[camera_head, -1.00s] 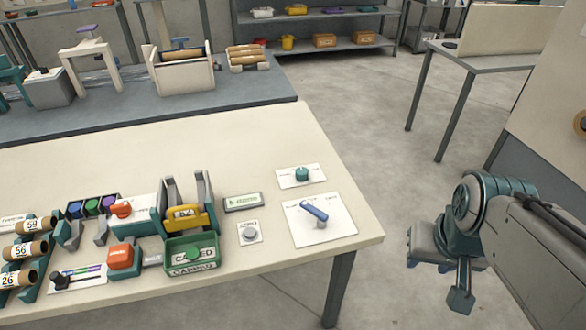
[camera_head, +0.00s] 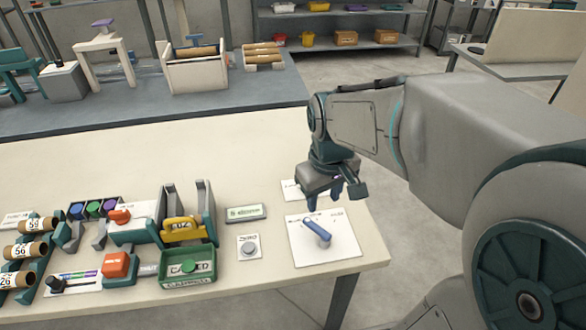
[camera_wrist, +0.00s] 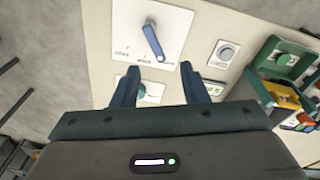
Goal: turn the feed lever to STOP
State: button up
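The feed lever (camera_head: 318,232) is a blue handle on a white plate (camera_head: 343,251) near the right end of the cream table. In the head view it slants, one end up-left and the other down-right. In the wrist view the lever (camera_wrist: 153,42) shows ahead of my fingers; the lettering on its plate is too small to read surely. My gripper (camera_head: 325,201) is above the table just behind the lever, fingers pointing down. In the wrist view my gripper (camera_wrist: 158,78) has its two fingers well apart with nothing between them. It appears apart from the lever.
A teal knob (camera_wrist: 134,86) on a small plate lies under my gripper, mostly hidden in the head view. A grey round button (camera_head: 248,249) and a small display (camera_head: 246,212) are left of the lever. A green tray (camera_head: 188,267) stands further left. The table's right front corner is clear.

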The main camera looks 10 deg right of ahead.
aim_at(310, 221)
jog(key=w+f+n+g, duration=0.1)
jog(key=w+f+n, duration=0.15)
jog(key=w, duration=0.45)
jog(key=shift+n, duration=0.45)
jog(key=f, duration=0.9)
jog(key=f+p, duration=0.1)
jog(key=f, duration=0.3)
jog(key=shift+a+f, duration=0.25)
jog(key=shift+f, duration=0.05)
grip_shut()
